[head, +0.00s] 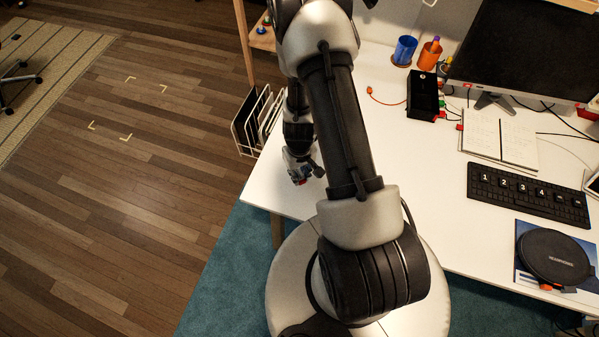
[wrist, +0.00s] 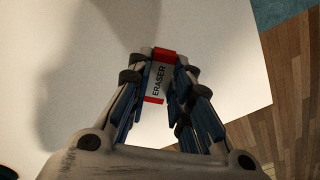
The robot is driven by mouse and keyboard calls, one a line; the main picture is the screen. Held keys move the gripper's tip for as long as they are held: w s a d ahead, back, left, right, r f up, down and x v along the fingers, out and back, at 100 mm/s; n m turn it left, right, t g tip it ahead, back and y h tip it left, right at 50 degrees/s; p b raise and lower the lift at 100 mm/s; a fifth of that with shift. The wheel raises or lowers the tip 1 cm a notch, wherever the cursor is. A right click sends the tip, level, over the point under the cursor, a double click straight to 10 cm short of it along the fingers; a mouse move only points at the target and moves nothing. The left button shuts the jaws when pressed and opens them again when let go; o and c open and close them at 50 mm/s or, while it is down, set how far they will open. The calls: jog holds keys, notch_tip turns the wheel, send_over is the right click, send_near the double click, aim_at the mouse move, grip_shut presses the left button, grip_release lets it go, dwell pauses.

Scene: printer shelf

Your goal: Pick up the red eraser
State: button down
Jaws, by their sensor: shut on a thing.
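The red eraser (wrist: 158,83) has a white sleeve marked "ERASER" and sits between my gripper's fingers in the wrist view. My gripper (wrist: 160,78) is shut on it, with one finger on each long side. The white desk top (wrist: 215,40) lies beneath; I cannot tell whether the eraser touches it. In the head view my gripper (head: 302,176) is over the desk's left end, with a small bit of red at its fingertips. My arm hides part of the desk there.
A wire file rack (head: 258,118) stands at the desk's left edge. A black box (head: 423,95), blue cup (head: 404,50), orange cup (head: 429,55), notebook (head: 500,138), keyboard (head: 527,195) and headphone case (head: 554,257) are on the right. Wooden floor (head: 130,200) lies left.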

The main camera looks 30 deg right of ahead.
aim_at(300, 175)
notch_tip(300, 175, up, 18)
jog(key=p, duration=1.6)
jog(key=shift+f+p, duration=0.25)
jog(key=shift+p, duration=0.15)
jog(key=c, duration=2)
grip_release()
grip_shut()
